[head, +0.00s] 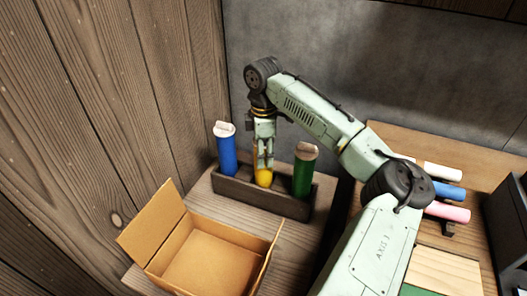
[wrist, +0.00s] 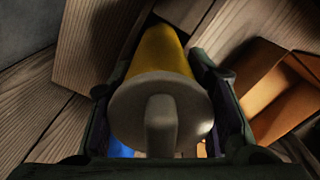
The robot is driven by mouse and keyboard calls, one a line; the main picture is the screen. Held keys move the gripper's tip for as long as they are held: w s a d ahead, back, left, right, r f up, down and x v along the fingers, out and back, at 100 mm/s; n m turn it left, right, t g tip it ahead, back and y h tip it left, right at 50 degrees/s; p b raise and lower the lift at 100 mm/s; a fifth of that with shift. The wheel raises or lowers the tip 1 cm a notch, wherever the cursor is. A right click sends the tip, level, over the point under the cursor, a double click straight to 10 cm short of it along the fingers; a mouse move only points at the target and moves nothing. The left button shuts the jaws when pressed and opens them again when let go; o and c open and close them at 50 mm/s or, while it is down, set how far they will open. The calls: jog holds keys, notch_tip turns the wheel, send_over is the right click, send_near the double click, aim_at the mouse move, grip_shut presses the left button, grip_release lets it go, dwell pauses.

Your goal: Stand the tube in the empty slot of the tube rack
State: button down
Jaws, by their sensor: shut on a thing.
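The tube is yellow with a grey cap (wrist: 165,110) and fills the middle of the wrist view. In the head view its yellow lower part (head: 264,177) shows below my gripper (head: 264,160). My gripper is shut on the tube, with one finger on each side. The dark tube rack (head: 262,197) holds a blue tube (head: 227,152) at its left and a green tube (head: 303,172) at its right. The yellow tube is between them, its lower end at the rack's middle slot. The front wall hides how deep it sits.
An open cardboard box (head: 205,262) stands in front of the rack on the wooden table (head: 305,240). A wooden wall (head: 110,110) is at the left. White, blue and pink tubes (head: 447,212) lie on a surface at the right, beyond my arm.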

jog(key=shift+f, duration=0.35)
jog(key=c, duration=1.3)
grip_release()
jog(key=shift+o, duration=1.3)
jog(key=shift+f, duration=0.15)
jog(key=shift+o, duration=1.2)
jog(key=shift+r, duration=0.2)
notch_tip(320, 180, up, 11)
jog(key=shift+r, duration=0.45)
